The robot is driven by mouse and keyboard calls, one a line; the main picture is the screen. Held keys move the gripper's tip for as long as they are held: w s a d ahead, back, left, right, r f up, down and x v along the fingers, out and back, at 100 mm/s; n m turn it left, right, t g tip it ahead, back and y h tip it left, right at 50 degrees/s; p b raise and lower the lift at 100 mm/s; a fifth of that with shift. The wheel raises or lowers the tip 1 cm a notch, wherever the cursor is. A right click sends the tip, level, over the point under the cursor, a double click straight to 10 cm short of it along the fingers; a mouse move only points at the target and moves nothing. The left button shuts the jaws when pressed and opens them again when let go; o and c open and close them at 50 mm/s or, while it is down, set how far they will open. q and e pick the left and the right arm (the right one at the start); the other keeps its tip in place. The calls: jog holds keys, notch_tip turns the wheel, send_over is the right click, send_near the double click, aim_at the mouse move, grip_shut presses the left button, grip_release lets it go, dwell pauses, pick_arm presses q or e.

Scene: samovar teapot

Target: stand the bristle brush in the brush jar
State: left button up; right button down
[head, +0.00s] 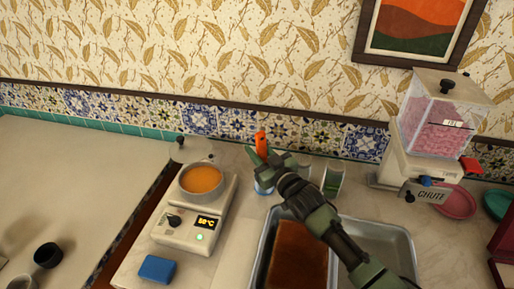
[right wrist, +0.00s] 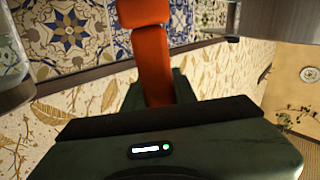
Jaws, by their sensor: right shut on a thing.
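My right gripper (head: 265,162) is shut on the orange handle of the bristle brush (head: 261,144), which points upward from the fingers. In the right wrist view the orange brush handle (right wrist: 152,60) runs between the dark fingers. A small bluish container (head: 263,188), which looks like the brush jar, stands on the counter just below the gripper and is partly covered by it. The brush's bristles are hidden, so I cannot tell whether they are inside the jar or above it. My left gripper is not in view.
A hot plate (head: 193,236) with a pan of orange liquid (head: 202,180) stands left of the jar. A metal tray (head: 398,246) with a brown slab (head: 298,255) lies in front. A pink-filled dispenser (head: 440,122) is further right.

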jog(key=shift+f, duration=0.3)
jog(key=c, duration=1.1)
grip_release()
jog(key=shift+o, duration=0.2)
jog(key=shift+s+d, duration=0.3)
jog(key=shift+s, duration=0.05)
jog(key=b+v, duration=0.1)
jog(key=v, duration=0.6)
